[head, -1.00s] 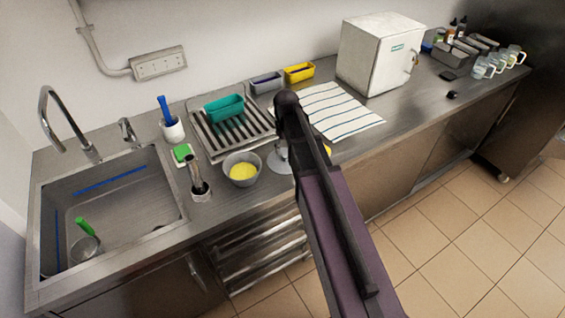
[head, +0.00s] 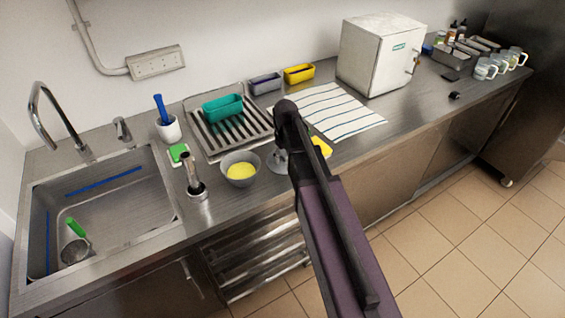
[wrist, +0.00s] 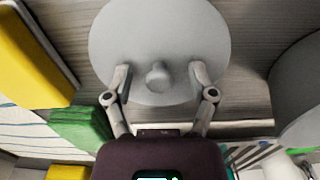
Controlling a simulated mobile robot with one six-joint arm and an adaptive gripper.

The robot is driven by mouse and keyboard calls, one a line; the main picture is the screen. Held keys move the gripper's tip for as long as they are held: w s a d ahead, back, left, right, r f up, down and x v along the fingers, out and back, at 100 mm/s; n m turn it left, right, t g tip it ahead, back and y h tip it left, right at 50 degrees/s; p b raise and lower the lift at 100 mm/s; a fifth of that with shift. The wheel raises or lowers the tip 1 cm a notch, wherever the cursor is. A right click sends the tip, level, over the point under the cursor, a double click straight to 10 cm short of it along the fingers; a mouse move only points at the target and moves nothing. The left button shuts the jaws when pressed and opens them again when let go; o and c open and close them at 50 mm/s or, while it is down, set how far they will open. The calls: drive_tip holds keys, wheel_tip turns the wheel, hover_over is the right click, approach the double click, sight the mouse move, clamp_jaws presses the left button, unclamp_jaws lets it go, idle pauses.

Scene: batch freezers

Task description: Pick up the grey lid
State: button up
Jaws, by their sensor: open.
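The grey lid (wrist: 160,35) is a round disc with a small knob (wrist: 158,76) in the middle, seen from above in the wrist view. My gripper (wrist: 161,75) is open over the lid, with one finger on each side of the knob and a gap on both sides. Whether the fingertips touch the lid's top cannot be told. In the head view a sliver of the lid (head: 278,160) shows beside the bowl, left of my arm, which hides the rest. My fingers are not visible there.
A grey bowl with yellow contents (head: 240,169) stands just left of the lid. A yellow sponge (head: 321,147) lies right of my arm, near a striped towel (head: 342,112). A drying rack (head: 205,144) with a teal tub (head: 222,107) is behind. The sink (head: 100,200) is at left.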

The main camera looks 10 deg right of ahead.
sight(285, 155)
idle(0.3)
clamp_jaws()
drive_tip(key=shift+r, duration=0.2)
wheel_tip(285, 155, up, 4)
drive_tip(key=p, duration=0.4)
drive_tip(key=shift+f, duration=0.2)
drive_tip(key=s+r+p, duration=0.1)
drive_tip(key=s, duration=1.5)
drive_tip(key=shift+s, duration=0.1)
